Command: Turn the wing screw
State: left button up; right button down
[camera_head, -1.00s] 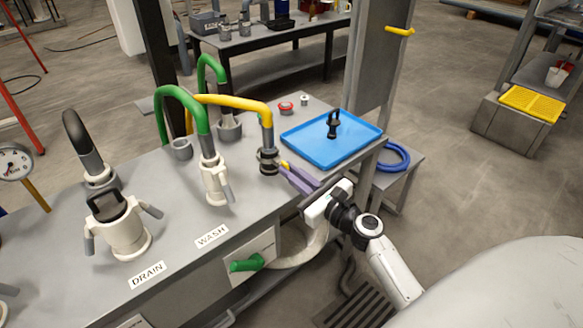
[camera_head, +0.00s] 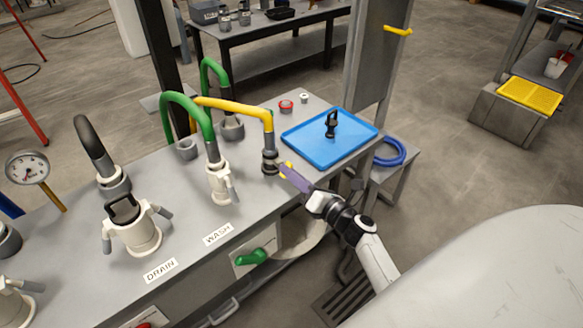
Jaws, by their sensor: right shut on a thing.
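The yellow hose (camera_head: 240,106) ends in a dark grey coupling (camera_head: 269,158) standing on the grey bench. My right gripper (camera_head: 283,168) reaches in from the lower right, its purple fingers at the right side of this coupling. It is shut on the wing screw at the coupling's side; the screw is small and mostly hidden by the fingers, with a bit of yellow showing at the tips. My left gripper is not in view.
A blue tray (camera_head: 297,140) with a black fitting (camera_head: 332,124) lies right behind my gripper. A red-topped knob (camera_head: 286,106) stands nearby. The WASH coupling (camera_head: 220,184) with a green hose and the DRAIN coupling (camera_head: 138,237) stand left. A green handle (camera_head: 253,257) juts from the bench front.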

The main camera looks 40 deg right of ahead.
jog(key=shift+r+m+p, duration=0.1)
jog(key=shift+m+p, duration=0.4)
jog(key=shift+m, duration=0.4)
jog(key=shift+m+p, duration=1.1)
jog(key=shift+m, duration=0.9)
jog(key=c, duration=1.9)
grip_release()
jog(key=s, duration=1)
jog(key=shift+s+d, duration=0.15)
jog(key=shift+d, duration=0.2)
